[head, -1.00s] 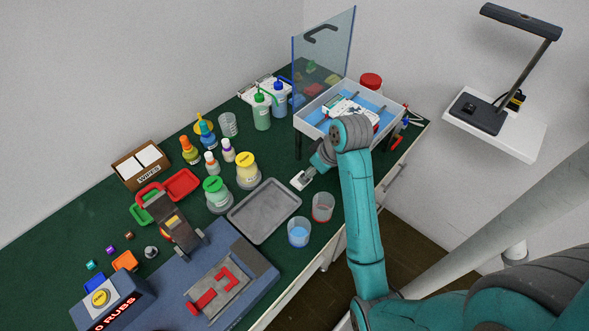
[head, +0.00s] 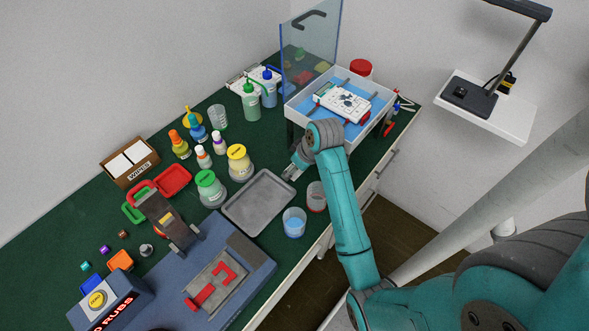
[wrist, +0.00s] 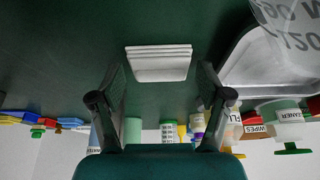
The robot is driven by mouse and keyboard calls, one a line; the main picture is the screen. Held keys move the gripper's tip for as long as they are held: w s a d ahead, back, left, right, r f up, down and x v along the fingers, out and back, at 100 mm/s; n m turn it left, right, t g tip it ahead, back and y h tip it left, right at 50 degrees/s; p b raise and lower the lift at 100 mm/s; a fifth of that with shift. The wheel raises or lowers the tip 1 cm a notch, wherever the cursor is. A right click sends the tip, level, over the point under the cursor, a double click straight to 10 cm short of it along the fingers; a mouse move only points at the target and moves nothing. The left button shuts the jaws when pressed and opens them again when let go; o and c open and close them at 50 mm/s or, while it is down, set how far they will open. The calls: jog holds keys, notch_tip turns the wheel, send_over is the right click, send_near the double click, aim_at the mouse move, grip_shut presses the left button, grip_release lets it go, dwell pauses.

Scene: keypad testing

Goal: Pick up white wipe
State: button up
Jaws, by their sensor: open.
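The white wipe (wrist: 158,63) lies on the green mat in the wrist view, a flat folded stack with layered edges. My gripper (wrist: 160,78) is open, with one finger on each side of the picture and the wipe ahead between them. Nothing is held, and I cannot tell how far the tips are from the wipe. In the head view my gripper (head: 291,171) is low over the mat, right of the grey tray and in front of the white basin. The wipe is mostly hidden there by the gripper.
The grey tray (head: 259,203) lies close by on the left. A cup with red liquid (head: 316,197) and a cup with blue liquid (head: 294,223) stand near the front edge. The white basin (head: 300,108) is behind my gripper. A WIPES box (head: 130,163) stands far left.

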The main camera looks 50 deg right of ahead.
jog(key=c, duration=0.5)
jog(key=shift+c, duration=0.2)
jog(key=shift+r, duration=0.7)
notch_tip(320, 180, up, 2)
jog(key=shift+r, duration=0.2)
jog(key=a, duration=1.8)
jog(key=shift+s+f, duration=0.15)
jog(key=shift+s, duration=0.2)
